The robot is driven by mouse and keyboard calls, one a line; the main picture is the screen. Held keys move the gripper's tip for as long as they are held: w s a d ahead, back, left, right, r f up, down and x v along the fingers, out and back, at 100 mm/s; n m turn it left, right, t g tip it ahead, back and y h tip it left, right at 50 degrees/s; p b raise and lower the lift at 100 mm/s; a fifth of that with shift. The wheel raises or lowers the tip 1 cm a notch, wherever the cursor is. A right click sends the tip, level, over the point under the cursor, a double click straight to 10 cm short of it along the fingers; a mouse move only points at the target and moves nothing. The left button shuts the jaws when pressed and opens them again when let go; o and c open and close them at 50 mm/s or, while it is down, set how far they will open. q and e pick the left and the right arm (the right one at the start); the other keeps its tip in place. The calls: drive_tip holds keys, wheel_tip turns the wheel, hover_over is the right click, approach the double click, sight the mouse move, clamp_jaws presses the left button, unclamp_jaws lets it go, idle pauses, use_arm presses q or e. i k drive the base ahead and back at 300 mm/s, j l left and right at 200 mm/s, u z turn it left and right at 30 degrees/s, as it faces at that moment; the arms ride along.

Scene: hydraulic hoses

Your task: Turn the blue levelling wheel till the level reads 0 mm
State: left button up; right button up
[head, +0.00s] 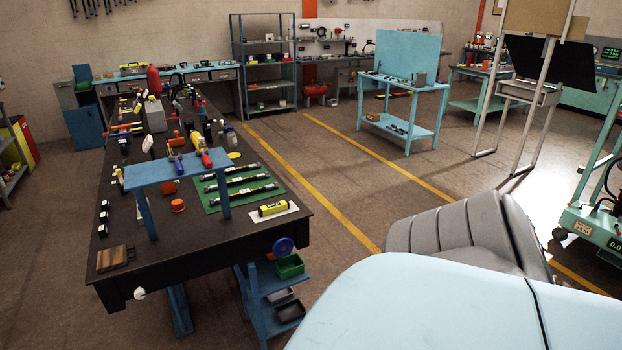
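The blue levelling wheel (283,246) is on the near right end of the black workbench (215,258), just below its top edge. A yellow level (272,209) with dark markings lies on a white sheet at the bench's near right corner, above the wheel. Its reading is too small to make out. Neither of my grippers shows in the head view, so nothing is seen touching the wheel or the level.
A blue raised stand (150,173) holding tools and a green mat (215,203) with several hoses are on the bench. A green bin (290,266) sits on a blue shelf under the wheel. Parts of my own body fill the lower right. Open floor lies right of the bench.

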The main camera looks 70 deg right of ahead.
sight(282, 247)
drive_tip(key=z, duration=2.05)
drive_tip(key=j+z, duration=0.7)
drive_tip(key=j, duration=0.15)
drive_tip(key=j+z, duration=0.15)
drive_tip(key=j, duration=0.4)
drive_tip(key=k+j+z, duration=0.15)
drive_tip(key=j, duration=0.4)
drive_tip(key=k+j, duration=0.1)
drive_tip(key=j, duration=1.35)
drive_tip(key=k+j, duration=0.15)
drive_tip(key=j, duration=0.55)
drive_tip(key=i+z, duration=0.05)
